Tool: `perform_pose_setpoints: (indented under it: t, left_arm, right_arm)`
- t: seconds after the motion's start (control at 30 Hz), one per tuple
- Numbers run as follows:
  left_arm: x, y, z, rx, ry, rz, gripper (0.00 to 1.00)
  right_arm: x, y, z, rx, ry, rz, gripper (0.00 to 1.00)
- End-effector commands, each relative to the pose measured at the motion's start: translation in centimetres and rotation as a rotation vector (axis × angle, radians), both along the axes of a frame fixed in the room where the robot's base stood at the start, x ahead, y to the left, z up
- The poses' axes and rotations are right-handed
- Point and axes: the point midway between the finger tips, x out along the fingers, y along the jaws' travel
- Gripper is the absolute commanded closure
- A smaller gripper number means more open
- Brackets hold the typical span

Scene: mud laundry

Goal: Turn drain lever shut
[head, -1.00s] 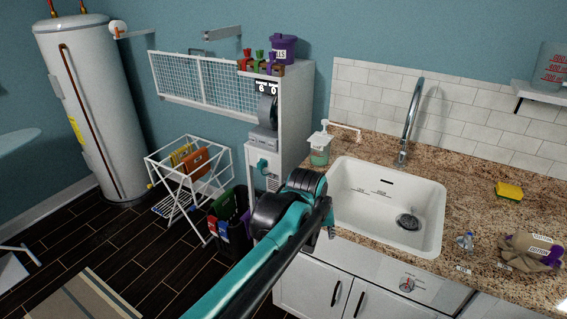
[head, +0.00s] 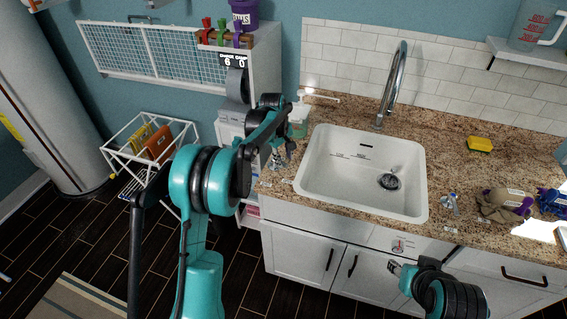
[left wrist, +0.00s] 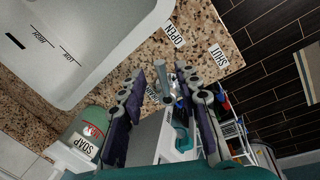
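The drain lever (left wrist: 163,84) is a short grey metal handle at the counter edge, beside the white sink (head: 318,180). In the left wrist view it stands between my left gripper's (left wrist: 161,78) two dark fingers, with gaps on both sides. The fingers are open. An OPEN label (left wrist: 173,37) and a SHUT label (left wrist: 218,55) lie on the granite beyond; the lever's end leans roughly towards OPEN. In the head view my left gripper (head: 282,152) is low at the sink's left side and hides the lever. My right gripper (head: 394,267) is in front of the cabinets, its fingers unclear.
A soap dispenser (head: 298,127) stands behind my left gripper; it also shows in the left wrist view (left wrist: 88,125). A tall faucet (head: 388,90) rises behind the sink. A yellow sponge (head: 480,144) and cloth bundles (head: 500,205) lie to the right. A drying rack (head: 150,145) stands left.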

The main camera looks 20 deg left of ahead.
Motion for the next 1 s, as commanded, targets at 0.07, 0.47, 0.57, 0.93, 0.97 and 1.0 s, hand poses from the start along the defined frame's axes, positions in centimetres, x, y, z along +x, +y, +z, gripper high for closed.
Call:
perform_pose_setpoints:
  t: [0.07, 0.47, 0.57, 0.93, 0.97, 1.0]
  left_arm:
    - [0.2, -0.1, -1.5, 0.0, 0.0, -0.001, 0.67]
    - [0.6, -0.3, -3.8, 0.001, -0.001, -0.001, 0.67]
    - [0.6, -0.3, -3.7, 0.001, -0.001, -0.001, 0.67]
    - [0.6, -0.3, -3.7, 0.001, -0.002, -0.002, 1.0]
    - [0.6, -0.3, -3.7, 0.001, -0.002, -0.003, 1.0]
    - [0.6, -0.3, -3.7, 0.001, -0.001, -0.006, 1.0]
  right_arm:
    - [0.0, 0.0, -0.5, 0.0, 0.0, 0.0, 0.6]
    - [0.0, 0.0, -0.8, 0.0, 0.0, 0.0, 0.6]
    - [0.0, 0.0, -0.8, 0.0, 0.0, 0.0, 0.6]
    - [0.0, 0.0, -0.8, 0.0, 0.0, 0.0, 0.6]
    - [0.0, 0.0, -0.8, 0.0, 0.0, 0.0, 0.6]
    - [0.0, 0.0, -0.8, 0.0, 0.0, 0.0, 0.6]
